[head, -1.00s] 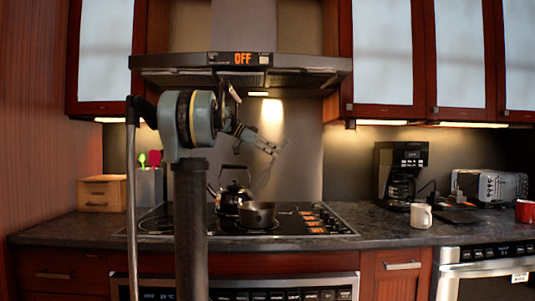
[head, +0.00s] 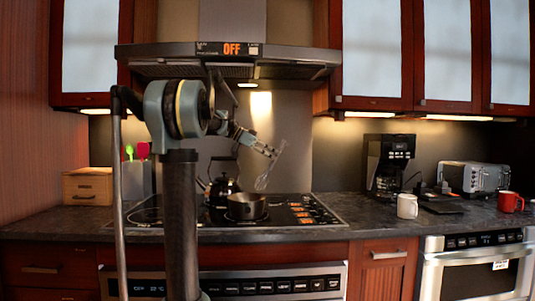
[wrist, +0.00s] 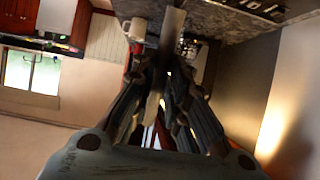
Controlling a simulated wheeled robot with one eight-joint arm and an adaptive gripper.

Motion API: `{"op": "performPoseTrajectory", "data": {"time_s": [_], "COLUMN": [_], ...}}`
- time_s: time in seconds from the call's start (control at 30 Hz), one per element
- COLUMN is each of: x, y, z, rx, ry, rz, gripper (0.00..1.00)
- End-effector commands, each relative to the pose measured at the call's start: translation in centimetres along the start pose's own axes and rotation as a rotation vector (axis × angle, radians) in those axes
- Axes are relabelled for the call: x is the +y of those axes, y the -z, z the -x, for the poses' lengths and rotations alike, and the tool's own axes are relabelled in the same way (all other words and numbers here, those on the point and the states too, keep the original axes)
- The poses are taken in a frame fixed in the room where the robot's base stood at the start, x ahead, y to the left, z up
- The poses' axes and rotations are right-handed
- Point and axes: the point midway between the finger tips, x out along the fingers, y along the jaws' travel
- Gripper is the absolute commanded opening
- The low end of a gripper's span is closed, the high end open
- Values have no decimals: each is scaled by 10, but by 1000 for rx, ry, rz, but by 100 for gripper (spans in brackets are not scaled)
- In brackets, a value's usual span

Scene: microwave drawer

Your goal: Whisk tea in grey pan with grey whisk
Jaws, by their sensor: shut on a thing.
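The grey whisk (head: 263,181) hangs tilted, with its wire loops pointing down, in the head view. My gripper (head: 272,152) is shut on its handle. The grey pan (head: 247,208) stands on the cooktop, and the whisk's wires appear above and slightly right of its rim, not in it. I cannot tell their exact depth apart. The pan's contents are hidden. In the wrist view, my gripper's fingers (wrist: 158,105) close around a grey strip (wrist: 172,28), which looks like the whisk handle.
A dark kettle (head: 222,186) stands behind and left of the pan on the cooktop (head: 292,221). A white mug (head: 407,206), coffee maker (head: 388,163), toaster (head: 474,178) and red mug (head: 509,202) stand to the right. The range hood (head: 225,62) hangs above.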

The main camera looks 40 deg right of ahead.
Motion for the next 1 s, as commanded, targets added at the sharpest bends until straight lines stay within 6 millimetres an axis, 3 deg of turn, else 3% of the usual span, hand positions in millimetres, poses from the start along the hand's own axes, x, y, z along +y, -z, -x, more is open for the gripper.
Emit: {"op": "performPoseTrajectory", "data": {"time_s": [1.0], "x": [0], "y": [-66], "z": [-1], "rx": [0], "ry": [0], "rz": [0], "gripper": [0]}}
